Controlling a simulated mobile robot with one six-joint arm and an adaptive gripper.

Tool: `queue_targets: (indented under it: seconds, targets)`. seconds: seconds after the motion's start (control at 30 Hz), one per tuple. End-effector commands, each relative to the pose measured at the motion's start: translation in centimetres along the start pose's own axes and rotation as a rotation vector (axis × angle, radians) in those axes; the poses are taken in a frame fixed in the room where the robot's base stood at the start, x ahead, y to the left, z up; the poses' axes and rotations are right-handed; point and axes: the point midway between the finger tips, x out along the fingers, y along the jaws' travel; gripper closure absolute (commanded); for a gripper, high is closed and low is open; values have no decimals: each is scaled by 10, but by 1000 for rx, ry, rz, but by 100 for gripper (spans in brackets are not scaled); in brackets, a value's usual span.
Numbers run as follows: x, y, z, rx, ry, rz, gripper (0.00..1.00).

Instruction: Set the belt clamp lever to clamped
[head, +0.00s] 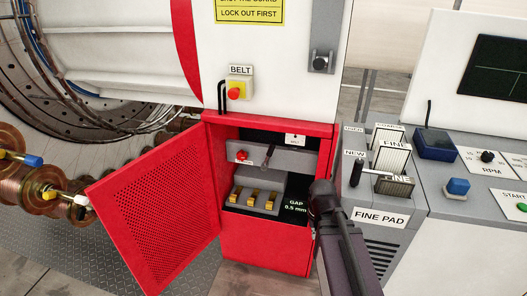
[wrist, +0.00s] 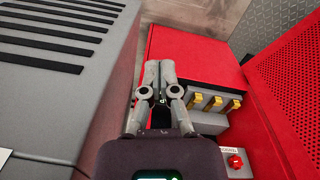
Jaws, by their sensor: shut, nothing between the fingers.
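The belt clamp lever seems to be the short grey lever (head: 268,157) on the grey panel inside the open red cabinet (head: 268,262) in the head view. It leans a little to the right at its top; I cannot read its set position. I cannot make it out in the wrist view. My gripper (wrist: 160,68) is shut and empty. In the wrist view its fingers are beside the red cabinet, which fills the right side. In the head view my arm covers the cabinet's right edge, and the fingertips cannot be made out.
The perforated red door (head: 150,215) stands open to the left. Brass pieces (head: 253,198) sit in a grey block below the lever, and a red knob (head: 241,156) is left of it. The grey console (head: 375,235) stands close on the right, with a narrow gap.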

Motion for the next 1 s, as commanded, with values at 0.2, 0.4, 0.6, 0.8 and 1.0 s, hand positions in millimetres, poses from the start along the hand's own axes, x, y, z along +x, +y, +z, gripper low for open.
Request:
queue_targets:
  seconds: [0.2, 0.4, 0.6, 0.8, 1.0]
  targets:
    - [2, -1, -10, -10, 6, 33, 100]
    - [4, -3, -24, -24, 16, 83, 100]
    - [9, -8, -58, -53, 43, 196, 100]
    - [8, -22, -108, -103, 99, 371, 100]
    - [1, -47, -159, -157, 176, 550, 100]
